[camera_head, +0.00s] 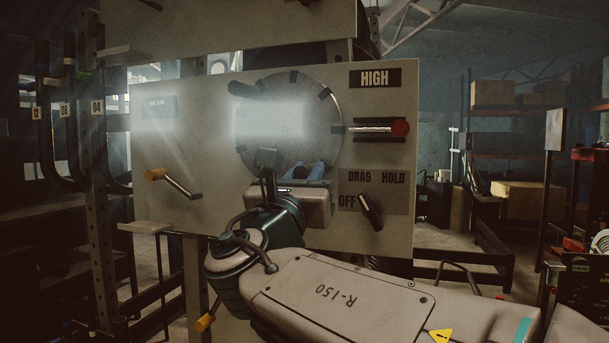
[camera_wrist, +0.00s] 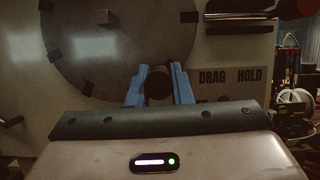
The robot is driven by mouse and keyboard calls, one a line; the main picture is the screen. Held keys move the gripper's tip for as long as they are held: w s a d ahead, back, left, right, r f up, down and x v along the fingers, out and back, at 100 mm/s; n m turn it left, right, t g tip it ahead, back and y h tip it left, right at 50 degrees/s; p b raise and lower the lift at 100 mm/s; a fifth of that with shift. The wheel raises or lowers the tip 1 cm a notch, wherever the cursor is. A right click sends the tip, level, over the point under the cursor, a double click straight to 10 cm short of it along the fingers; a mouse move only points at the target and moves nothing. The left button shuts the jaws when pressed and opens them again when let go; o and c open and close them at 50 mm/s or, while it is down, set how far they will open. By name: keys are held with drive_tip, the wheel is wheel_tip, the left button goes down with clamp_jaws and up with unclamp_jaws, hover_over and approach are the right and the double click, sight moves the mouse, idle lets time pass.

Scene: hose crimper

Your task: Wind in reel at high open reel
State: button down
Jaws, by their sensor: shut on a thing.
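The HIGH reel is a round grey disc (camera_head: 290,125) with dark clips around its rim, on a pale upright panel (camera_head: 210,215). It also fills the upper left of the wrist view (camera_wrist: 105,45). My gripper (camera_head: 308,172) is at the disc's lower edge. In the wrist view its blue fingers (camera_wrist: 158,88) are shut on a dark round knob (camera_wrist: 158,83) in front of the disc. In the head view my wrist hides part of the disc's lower edge, and glare whitens its middle.
Right of the disc are a red-ended bar (camera_head: 399,128) and a DRAG/HOLD/OFF selector (camera_head: 370,211). A crank with an orange grip (camera_head: 155,174) sticks out at the left. Hoses (camera_head: 70,110) hang on a rack at far left. Shelves with boxes (camera_head: 493,94) stand behind.

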drive_tip(key=shift+r, duration=0.1)
drive_tip(key=c, duration=1.3)
unclamp_jaws()
drive_tip(key=shift+s, duration=0.1)
drive_tip(key=shift+s+f, duration=0.2)
drive_tip(key=shift+f, duration=0.05)
drive_tip(key=b+v, duration=0.3)
drive_tip(key=v, duration=1)
drive_tip(key=shift+b, duration=0.4)
